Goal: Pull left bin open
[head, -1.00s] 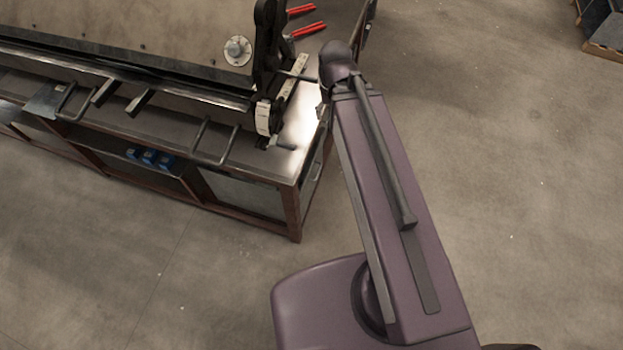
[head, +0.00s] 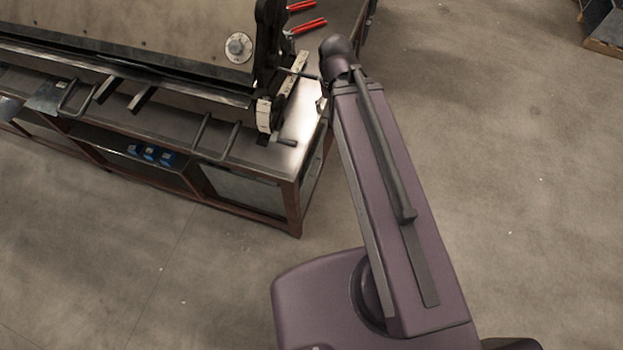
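Several small blue bins sit side by side on the shelf under the workbench, at left in the head view. The leftmost blue bin (head: 134,150) is small in the picture, and I cannot tell whether it is open or shut. Another blue bin (head: 167,159) is at the right end of the row. I cannot tell whether one of these is the task's left bin. My gripper is not in view; only my arm shows, reaching up along the right side of the bench, well to the right of the blue bins.
The metal workbench (head: 268,162) carries a large bending machine (head: 130,25) with handles along its front. Red-handled tools (head: 309,27) lie at its right end, close to my arm. Open concrete floor (head: 530,200) lies to the right and in front. A dark stack (head: 605,28) stands far right.

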